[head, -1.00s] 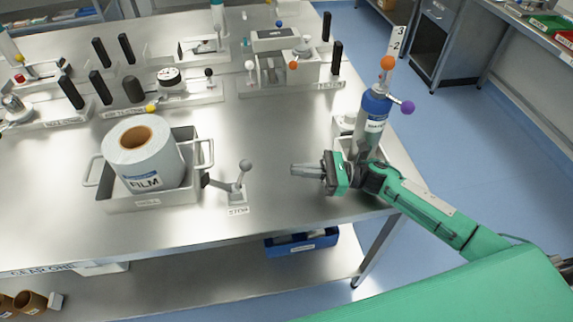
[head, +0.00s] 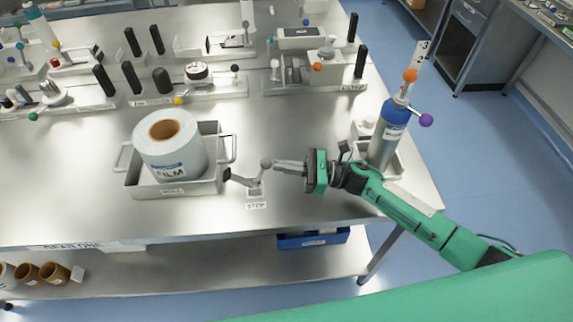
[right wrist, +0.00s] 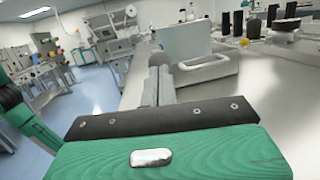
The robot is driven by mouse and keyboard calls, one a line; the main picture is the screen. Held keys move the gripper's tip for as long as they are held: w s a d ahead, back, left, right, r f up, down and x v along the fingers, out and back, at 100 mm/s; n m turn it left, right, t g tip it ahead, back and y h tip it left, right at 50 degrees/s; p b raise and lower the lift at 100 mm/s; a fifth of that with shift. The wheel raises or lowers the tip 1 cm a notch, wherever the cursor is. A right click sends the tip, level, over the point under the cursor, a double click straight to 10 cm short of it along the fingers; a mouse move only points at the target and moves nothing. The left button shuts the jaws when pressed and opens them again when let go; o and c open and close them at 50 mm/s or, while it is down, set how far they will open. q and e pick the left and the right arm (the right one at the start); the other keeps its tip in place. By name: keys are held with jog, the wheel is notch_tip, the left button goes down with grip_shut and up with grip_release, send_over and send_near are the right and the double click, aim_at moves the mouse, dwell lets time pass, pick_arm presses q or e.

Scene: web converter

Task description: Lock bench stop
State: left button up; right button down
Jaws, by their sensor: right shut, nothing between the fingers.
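The bench stop (head: 256,189) stands on the steel bench just right of the film tray, above a label reading STOP. It has a grey upright lever with a ball knob (head: 266,163) and an arm (head: 240,180) reaching left toward the tray. My right gripper (head: 277,167) is shut and empty, its fingertips at the knob; I cannot tell whether they touch. In the right wrist view the fingers (right wrist: 154,80) point away and partly hide the stop, with the grey knob (right wrist: 159,59) just beyond their tips. My left gripper is out of view.
A film roll (head: 170,140) sits in a handled steel tray (head: 176,190) left of the stop. A blue cylinder (head: 391,120) with orange and purple knobs stands right, close to my right arm. The bench's front middle is clear.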

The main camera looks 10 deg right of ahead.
aim_at(267, 162)
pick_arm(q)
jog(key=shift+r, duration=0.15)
pick_arm(e)
jog(key=shift+r, duration=0.15)
